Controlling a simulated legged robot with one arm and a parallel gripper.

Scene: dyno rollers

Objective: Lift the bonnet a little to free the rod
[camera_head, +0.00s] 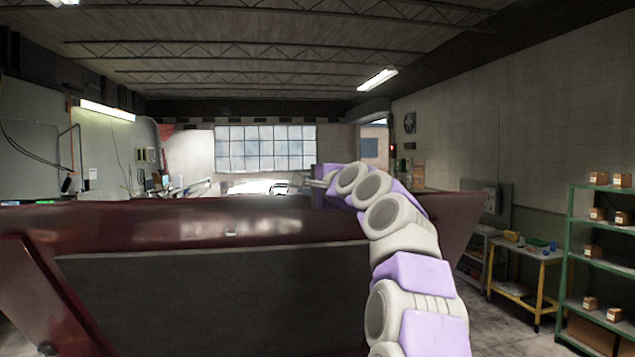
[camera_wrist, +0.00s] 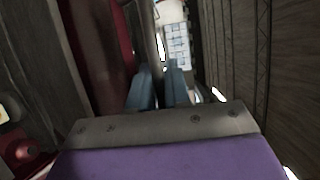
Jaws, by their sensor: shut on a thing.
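The dark red bonnet (camera_head: 200,222) spans the lower part of the head view, with its dark inner face below the upper edge. My gripper (camera_head: 318,182) is at the upper edge of the bonnet, right of centre. In the wrist view the blue-grey fingers of my gripper (camera_wrist: 159,82) are a small gap apart, shut on what looks like the bonnet's edge. The red bonnet (camera_wrist: 110,55) also shows left of the fingers there. What lies between the fingertips is dim and partly hidden. I cannot make out the rod in either view.
A green shelf (camera_head: 570,240) with small boxes stands at the right. A yellow-legged table (camera_head: 520,258) with small items stands beside it. A wall box (camera_head: 491,197) hangs behind. A bright window (camera_head: 265,148) is at the back.

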